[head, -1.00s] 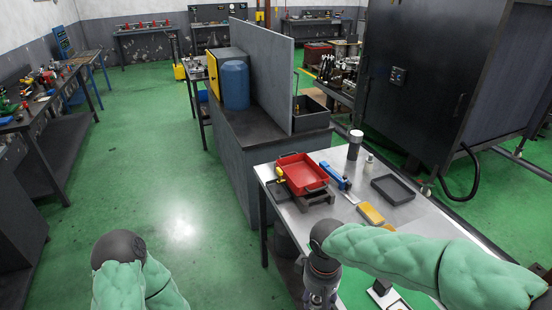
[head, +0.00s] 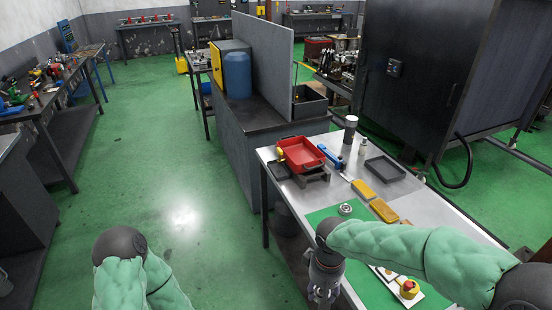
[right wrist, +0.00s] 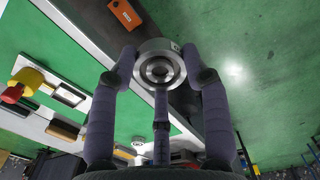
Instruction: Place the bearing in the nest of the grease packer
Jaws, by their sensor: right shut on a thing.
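The bearing (right wrist: 160,66) is a silver ring with a dark centre. In the right wrist view my right gripper (right wrist: 160,84) is shut on it, with its fingers around the ring. In the head view my right gripper (head: 322,292) hangs low by the table's left edge, and the bearing cannot be made out there. A round metal piece (head: 345,209) lies on the green mat (head: 318,215); whether it is the grease packer's nest I cannot tell. My left arm shows at the lower left, but its gripper is out of view.
The metal table (head: 437,205) carries a red tray (head: 300,154), a blue tool (head: 330,156), a dark tray (head: 385,169), yellow blocks (head: 381,210) and a dark cylinder (head: 350,129). A red-and-yellow button (head: 409,288) stands near the front. Green floor is free at left.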

